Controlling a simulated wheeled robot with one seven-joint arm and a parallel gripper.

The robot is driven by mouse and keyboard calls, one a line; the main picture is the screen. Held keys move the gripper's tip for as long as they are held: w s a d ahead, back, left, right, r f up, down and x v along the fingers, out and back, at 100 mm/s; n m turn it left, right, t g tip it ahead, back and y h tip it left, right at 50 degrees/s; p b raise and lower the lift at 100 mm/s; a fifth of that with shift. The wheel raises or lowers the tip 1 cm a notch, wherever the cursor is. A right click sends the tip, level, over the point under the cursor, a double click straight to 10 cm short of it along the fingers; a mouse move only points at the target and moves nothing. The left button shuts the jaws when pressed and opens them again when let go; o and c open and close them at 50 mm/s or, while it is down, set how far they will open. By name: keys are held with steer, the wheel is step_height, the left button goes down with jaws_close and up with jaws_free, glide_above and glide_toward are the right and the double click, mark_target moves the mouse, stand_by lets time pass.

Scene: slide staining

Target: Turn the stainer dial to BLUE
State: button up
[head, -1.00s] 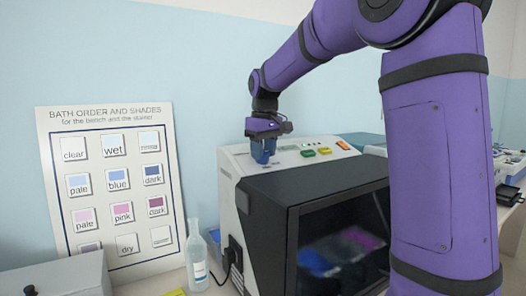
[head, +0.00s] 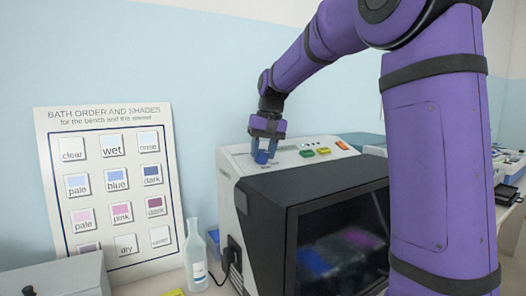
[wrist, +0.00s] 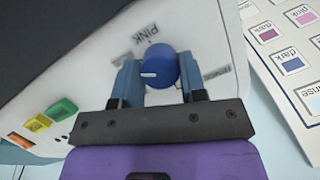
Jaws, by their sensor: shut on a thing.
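The stainer (head: 232,180) is a white box with a black windowed front, standing on the bench. Its dial (wrist: 160,72) is a round blue knob with a white pointer mark, which points left in the wrist view. A PINK label (wrist: 147,35) is printed up and left of the dial there. Another label (wrist: 218,73) lies to its right, hard to read. I cannot make out a BLUE label. My gripper (head: 264,150) is over the stainer's top panel, its two blue fingers shut on the dial from both sides.
Green, yellow and orange buttons (head: 324,151) sit on the panel right of the dial. A bath order chart (head: 98,113) leans on the wall at left, with a clear bottle (head: 196,250) before it. A grey box (head: 60,277) stands at the front left.

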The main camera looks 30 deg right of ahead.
mark_target(270, 165)
steer(key=o, duration=0.9)
steer(key=shift+r, duration=0.15)
steer(key=r, duration=0.3)
steer(key=d+r, duration=0.1)
steer(key=r, duration=0.3)
steer(key=s+r, duration=0.1)
steer(key=r, duration=0.2)
steer(key=shift+s+d+r, duration=0.1)
steer(key=shift+d+r, duration=0.1)
